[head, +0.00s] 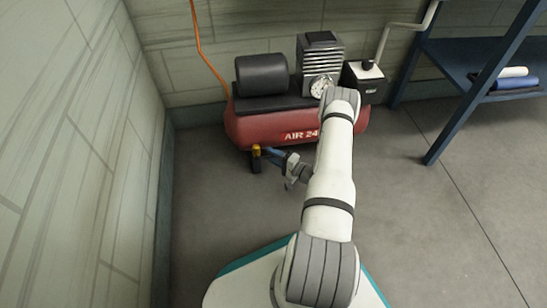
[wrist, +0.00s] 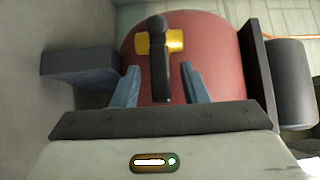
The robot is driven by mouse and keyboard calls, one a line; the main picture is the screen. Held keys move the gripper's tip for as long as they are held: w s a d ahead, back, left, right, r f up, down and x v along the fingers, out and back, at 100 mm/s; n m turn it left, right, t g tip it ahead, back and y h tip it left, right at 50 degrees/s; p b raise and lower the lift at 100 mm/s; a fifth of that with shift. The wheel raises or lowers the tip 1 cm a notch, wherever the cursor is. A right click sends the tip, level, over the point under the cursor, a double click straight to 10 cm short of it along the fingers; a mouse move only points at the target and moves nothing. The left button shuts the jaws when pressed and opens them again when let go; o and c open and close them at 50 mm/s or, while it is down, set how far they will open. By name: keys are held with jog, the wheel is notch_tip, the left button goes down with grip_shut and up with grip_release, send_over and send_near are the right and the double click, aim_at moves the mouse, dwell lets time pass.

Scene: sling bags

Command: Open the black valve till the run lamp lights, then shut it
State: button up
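The black valve (wrist: 158,70) is a straight lever on a brass-yellow body (wrist: 176,41) at the end of the red tank. In the wrist view, the lever runs up and down the picture, between my fingers. My gripper (wrist: 160,67) is open, with a visible gap on each side of the lever. In the head view, my gripper (head: 269,153) is low at the tank's left end, beside the yellow valve body (head: 256,149). The lever is hard to make out there. I cannot make out a run lamp on the compressor.
A blue shelf (head: 455,62) stands at right. A wall is close at left. The floor at right is clear.

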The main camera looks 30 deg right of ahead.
jog(key=shift+w, duration=0.1)
grip_shut()
dwell(0.4)
